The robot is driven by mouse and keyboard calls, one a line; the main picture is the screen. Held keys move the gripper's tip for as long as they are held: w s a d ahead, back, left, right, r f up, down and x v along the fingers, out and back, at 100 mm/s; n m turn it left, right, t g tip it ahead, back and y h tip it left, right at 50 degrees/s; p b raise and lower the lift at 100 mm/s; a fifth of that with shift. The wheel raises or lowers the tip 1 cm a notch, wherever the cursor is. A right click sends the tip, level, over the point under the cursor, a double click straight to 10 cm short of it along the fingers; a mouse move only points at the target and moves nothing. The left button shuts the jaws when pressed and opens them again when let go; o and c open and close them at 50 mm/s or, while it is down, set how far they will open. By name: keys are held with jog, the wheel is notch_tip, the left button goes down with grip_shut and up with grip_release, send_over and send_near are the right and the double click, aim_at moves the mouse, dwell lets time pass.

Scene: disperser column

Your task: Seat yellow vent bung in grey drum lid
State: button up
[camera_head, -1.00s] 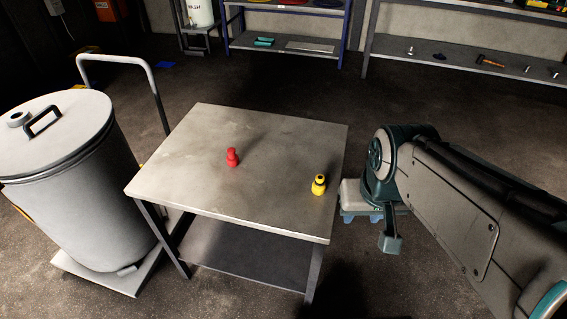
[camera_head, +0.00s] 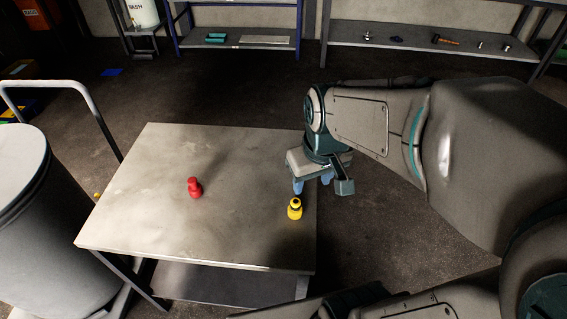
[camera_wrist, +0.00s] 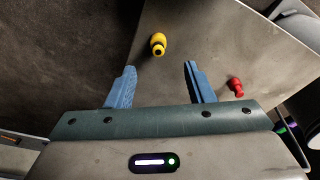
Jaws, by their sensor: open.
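The yellow vent bung (camera_head: 295,209) stands upright near the right edge of the table. In the wrist view the yellow bung (camera_wrist: 158,44) lies beyond the fingertips, between their lines, with nothing touching it. My gripper (camera_head: 312,185) is open and empty, above the table's right edge, just behind and right of the yellow bung. Its two blue fingers show spread apart in the wrist view (camera_wrist: 158,68). The grey drum (camera_head: 28,225) is at the left, partly cut off by the picture edge. Its lid (camera_head: 18,165) shows only in part, and its opening is out of view.
A red bung (camera_head: 194,187) stands on the table (camera_head: 150,225), left of the yellow one; it also shows in the wrist view (camera_wrist: 236,87). A trolley handle (camera_head: 75,88) rises behind the drum. Shelves (camera_head: 420,43) line the back wall. The table's middle is otherwise clear.

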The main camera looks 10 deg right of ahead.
aim_at(296, 202)
jog(key=w+f+n+g+p, duration=0.1)
jog(key=w+f+n+g, duration=0.1)
jog(key=w+f+n, duration=0.5)
jog(key=shift+m, duration=0.9)
jog(key=f, duration=0.4)
jog(key=w+f, duration=0.1)
jog(key=f, duration=0.4)
jog(key=w+f, duration=0.1)
jog(key=f, duration=0.4)
jog(key=shift+w+a+f+p, duration=0.15)
jog(key=shift+f+p, duration=0.05)
jog(key=shift+p, duration=0.1)
jog(key=shift+c, duration=0.3)
grip_shut()
